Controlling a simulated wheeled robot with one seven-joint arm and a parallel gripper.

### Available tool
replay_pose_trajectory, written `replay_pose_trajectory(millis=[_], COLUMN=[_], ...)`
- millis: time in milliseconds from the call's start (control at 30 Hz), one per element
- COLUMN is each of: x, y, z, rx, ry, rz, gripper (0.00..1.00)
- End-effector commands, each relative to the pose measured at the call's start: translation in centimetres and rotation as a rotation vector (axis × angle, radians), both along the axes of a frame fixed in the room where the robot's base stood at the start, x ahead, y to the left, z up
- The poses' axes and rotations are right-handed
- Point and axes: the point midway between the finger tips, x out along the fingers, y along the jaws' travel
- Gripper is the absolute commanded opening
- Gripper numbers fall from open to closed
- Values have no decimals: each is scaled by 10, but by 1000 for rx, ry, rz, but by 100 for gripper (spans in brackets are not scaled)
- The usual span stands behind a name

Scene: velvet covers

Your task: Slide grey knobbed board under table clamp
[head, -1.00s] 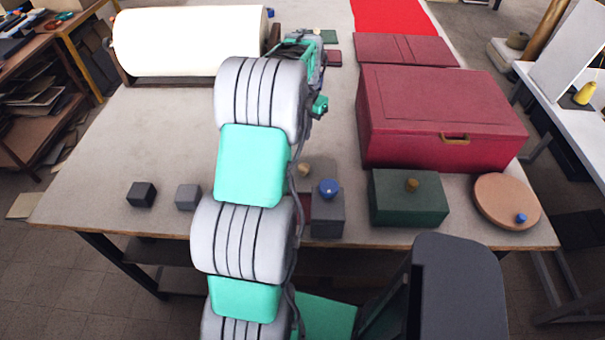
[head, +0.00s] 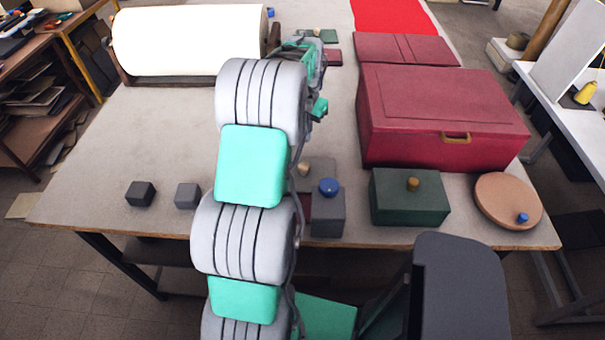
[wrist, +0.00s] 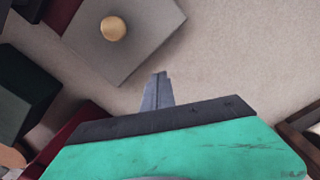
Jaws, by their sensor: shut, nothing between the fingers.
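The grey board (wrist: 135,35) with a round tan knob (wrist: 113,28) lies flat on the table in the upper part of the wrist view. In the head view the board (head: 322,170) is partly hidden by my arm, its knob (head: 303,169) just right of the arm. My gripper (wrist: 158,78) is shut and empty, its fingertips apart from the board's near edge in the wrist view. In the head view the fingers are hidden behind my arm. I cannot pick out the table clamp for certain; a grey block with a blue knob (head: 328,187) stands beside the board.
A dark green box (head: 408,200), a large crimson box (head: 440,120) and a round tan disc (head: 507,205) are on the right. Two small dark cubes (head: 141,194) (head: 187,196) sit left of my arm. A white roll (head: 190,40) is at the back left. The left-middle table is clear.

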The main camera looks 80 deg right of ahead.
Motion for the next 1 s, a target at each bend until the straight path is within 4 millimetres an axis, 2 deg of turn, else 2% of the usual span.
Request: replay_pose_trajectory(millis=[1000], x=[0], y=[0], z=[-21], rx=[0], ry=[0], rz=[0], gripper=[0])
